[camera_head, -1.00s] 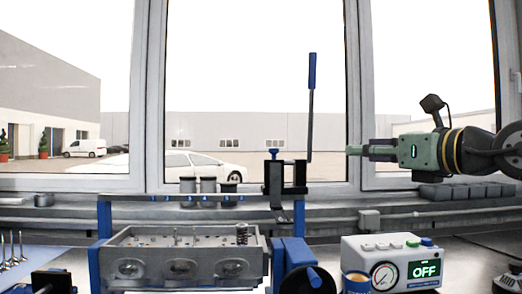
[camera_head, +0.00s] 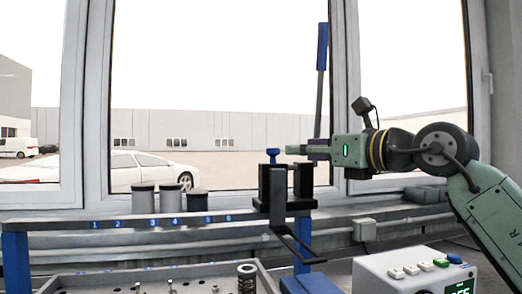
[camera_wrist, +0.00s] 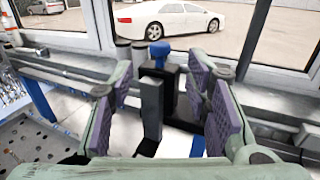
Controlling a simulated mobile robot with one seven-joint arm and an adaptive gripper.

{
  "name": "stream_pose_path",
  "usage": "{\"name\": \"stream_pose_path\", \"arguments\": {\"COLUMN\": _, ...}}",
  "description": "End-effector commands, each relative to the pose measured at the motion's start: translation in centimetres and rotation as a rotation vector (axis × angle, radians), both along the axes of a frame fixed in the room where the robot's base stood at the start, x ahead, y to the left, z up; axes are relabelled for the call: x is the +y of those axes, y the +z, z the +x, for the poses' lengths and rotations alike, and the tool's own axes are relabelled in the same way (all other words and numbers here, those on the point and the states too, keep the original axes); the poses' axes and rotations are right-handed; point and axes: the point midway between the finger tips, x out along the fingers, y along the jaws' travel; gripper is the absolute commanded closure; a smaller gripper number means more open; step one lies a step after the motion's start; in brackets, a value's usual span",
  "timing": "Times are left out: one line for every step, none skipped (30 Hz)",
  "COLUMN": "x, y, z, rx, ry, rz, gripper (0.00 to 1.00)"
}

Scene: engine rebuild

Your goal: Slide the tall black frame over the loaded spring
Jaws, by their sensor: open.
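The tall black frame (camera_head: 264,195) has a blue knob on top and a long lever with a blue handle (camera_head: 322,46). It stands upright at the blue-legged rail, with a bent black arm hanging below. The spring (camera_head: 247,279) stands on the cylinder head (camera_head: 205,288), lower left of the frame. My gripper (camera_head: 291,149) is open and empty, level and just above the frame's top in the head view. In the wrist view my gripper (camera_wrist: 160,80) has its purple pads spread, with the frame (camera_wrist: 173,72) and its knob showing between and beyond them.
Several grey cylinders (camera_head: 170,199) stand behind the numbered rail (camera_head: 70,226), left of the frame. A white control box (camera_head: 412,272) sits at lower right. The window and sill lie close behind the frame. A perforated plate (camera_wrist: 40,148) shows at left in the wrist view.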

Motion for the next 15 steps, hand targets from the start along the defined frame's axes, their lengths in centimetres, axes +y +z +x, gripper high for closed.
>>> {"name": "stream_pose_path", "arguments": {"x": 0.2, "y": 0.1, "z": 0.2, "rx": 0.001, "ry": 0.0, "rz": -0.001, "gripper": 0.56}}
{"name": "stream_pose_path", "arguments": {"x": 0.4, "y": 0.1, "z": 0.4, "rx": 0.001, "ry": 0.001, "rz": -0.001, "gripper": 0.56}}
{"name": "stream_pose_path", "arguments": {"x": 0.7, "y": 0.1, "z": 0.8, "rx": 0.002, "ry": 0.002, "rz": -0.001, "gripper": 0.56}}
{"name": "stream_pose_path", "arguments": {"x": 1.0, "y": 0.1, "z": 1.1, "rx": 0.002, "ry": 0.002, "rz": -0.001, "gripper": 0.56}}
{"name": "stream_pose_path", "arguments": {"x": 1.3, "y": 0.2, "z": 1.4, "rx": 0.002, "ry": 0.003, "rz": -0.001, "gripper": 0.56}}
{"name": "stream_pose_path", "arguments": {"x": 1.8, "y": 0.2, "z": 2.0, "rx": 0.001, "ry": 0.003, "rz": -0.001, "gripper": 0.56}}
{"name": "stream_pose_path", "arguments": {"x": 2.2, "y": 0.2, "z": 2.4, "rx": 0.002, "ry": 0.003, "rz": -0.001, "gripper": 0.56}}
{"name": "stream_pose_path", "arguments": {"x": 2.6, "y": 0.3, "z": 2.9, "rx": 0.002, "ry": 0.003, "rz": -0.001, "gripper": 0.56}}
{"name": "stream_pose_path", "arguments": {"x": 3.1, "y": 0.3, "z": 3.5, "rx": 0.001, "ry": 0.003, "rz": 0.0, "gripper": 0.56}}
{"name": "stream_pose_path", "arguments": {"x": 3.5, "y": 0.3, "z": 3.9, "rx": 0.002, "ry": 0.004, "rz": -0.001, "gripper": 0.56}}
{"name": "stream_pose_path", "arguments": {"x": 3.9, "y": 0.3, "z": 4.4, "rx": 0.002, "ry": 0.004, "rz": -0.001, "gripper": 0.56}}
{"name": "stream_pose_path", "arguments": {"x": 4.3, "y": 0.3, "z": 5.0, "rx": 0.001, "ry": 0.003, "rz": -0.001, "gripper": 0.56}}
{"name": "stream_pose_path", "arguments": {"x": 4.7, "y": 0.3, "z": 5.4, "rx": 0.001, "ry": 0.003, "rz": -0.001, "gripper": 0.56}}
{"name": "stream_pose_path", "arguments": {"x": 5.1, "y": 0.3, "z": 5.7, "rx": 0.002, "ry": 0.004, "rz": -0.001, "gripper": 0.56}}
{"name": "stream_pose_path", "arguments": {"x": 5.4, "y": 0.3, "z": 6.2, "rx": 0.0, "ry": 0.003, "rz": -0.001, "gripper": 0.56}}
